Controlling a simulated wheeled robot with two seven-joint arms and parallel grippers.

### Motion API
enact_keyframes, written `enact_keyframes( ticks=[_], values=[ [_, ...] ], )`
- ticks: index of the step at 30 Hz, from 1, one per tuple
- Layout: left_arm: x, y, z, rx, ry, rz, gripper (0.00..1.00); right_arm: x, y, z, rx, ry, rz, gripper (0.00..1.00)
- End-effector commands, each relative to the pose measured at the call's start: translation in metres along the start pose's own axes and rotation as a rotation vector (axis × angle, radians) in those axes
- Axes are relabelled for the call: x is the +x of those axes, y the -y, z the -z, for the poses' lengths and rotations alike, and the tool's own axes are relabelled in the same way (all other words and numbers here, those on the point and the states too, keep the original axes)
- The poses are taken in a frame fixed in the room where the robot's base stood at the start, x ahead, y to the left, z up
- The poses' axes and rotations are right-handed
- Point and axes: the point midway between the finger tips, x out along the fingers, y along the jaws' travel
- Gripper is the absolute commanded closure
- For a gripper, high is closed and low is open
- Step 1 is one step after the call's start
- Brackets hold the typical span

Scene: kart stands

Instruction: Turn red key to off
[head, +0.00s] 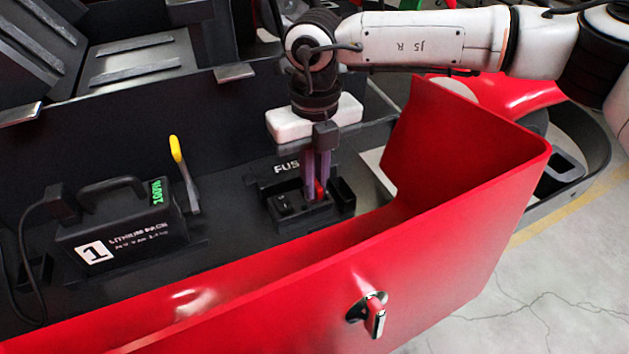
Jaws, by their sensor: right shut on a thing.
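A key switch (374,314) with a reddish handle and a pale metal edge sits on the outer face of the red side panel. Its handle stands roughly upright, slightly tilted. My right gripper (318,185) is apart from it, further back inside the kart. It points down into a black box labelled "FUS..." and its fingers are shut on a small red piece (318,190) there. The fingers hide most of that piece, and the rest of the label is covered. My left gripper is not in view.
A lithium pack (120,228) marked 1 stands at left, with a cable and a green display. A yellow-tipped lever (177,150) stands beside it. The red panel (440,230) rises between the fuse box (290,205) and the open floor (560,290) at right.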

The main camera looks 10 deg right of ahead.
Motion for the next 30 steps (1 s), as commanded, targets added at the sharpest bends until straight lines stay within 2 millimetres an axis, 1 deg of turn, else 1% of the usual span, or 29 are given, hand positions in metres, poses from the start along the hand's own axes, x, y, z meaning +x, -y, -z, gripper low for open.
enact_keyframes(
  ticks=[3, 9, 10, 13, 14, 25, 30],
  values=[
    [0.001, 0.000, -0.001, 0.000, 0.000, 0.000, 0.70, 0.000, 0.000, 0.000, -0.063, 0.000, 0.000, 1.00],
    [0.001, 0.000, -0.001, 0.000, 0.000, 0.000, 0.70, 0.000, 0.000, 0.000, -0.068, 0.001, 0.000, 1.00],
    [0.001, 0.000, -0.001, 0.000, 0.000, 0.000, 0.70, 0.000, 0.000, 0.000, -0.068, 0.001, 0.000, 0.89],
    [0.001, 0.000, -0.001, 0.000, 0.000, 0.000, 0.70, 0.000, 0.000, 0.000, -0.067, 0.001, 0.000, 0.72],
    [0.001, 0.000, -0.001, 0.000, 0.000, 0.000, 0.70, 0.000, 0.000, 0.000, -0.067, 0.001, 0.000, 0.70],
    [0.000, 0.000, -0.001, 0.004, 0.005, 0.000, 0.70, -0.001, 0.000, 0.000, -0.065, 0.001, 0.000, 0.70],
    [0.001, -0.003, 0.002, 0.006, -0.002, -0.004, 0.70, -0.030, 0.000, -0.001, -0.065, 0.006, 0.000, 0.70]
  ],
)
